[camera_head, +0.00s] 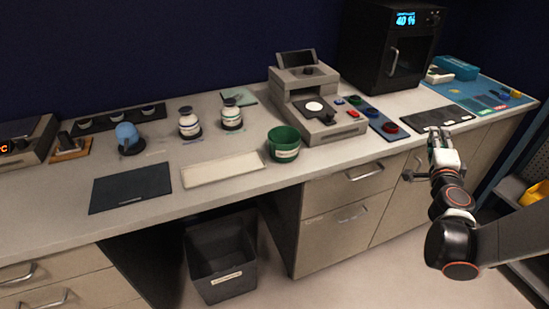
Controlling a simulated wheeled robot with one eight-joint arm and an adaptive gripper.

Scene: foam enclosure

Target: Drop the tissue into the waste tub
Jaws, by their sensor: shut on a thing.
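My gripper (438,137) is at the right, in front of and above the right part of the bench. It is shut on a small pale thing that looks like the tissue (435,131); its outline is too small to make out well. A round green tub (284,145) with a white label stands upright on the bench near its front edge, well to the left of my gripper. A dark grey bin (222,266) with a pale label stands on the floor under the bench. Which of these two is the waste tub I cannot tell from their labels.
A grey instrument (315,102) and a blue strip with coloured discs (373,118) stand between the green tub and my gripper. A black oven (388,45) stands behind. Two jars (189,123), a dark mat (130,188) and a pale tray (222,169) lie left.

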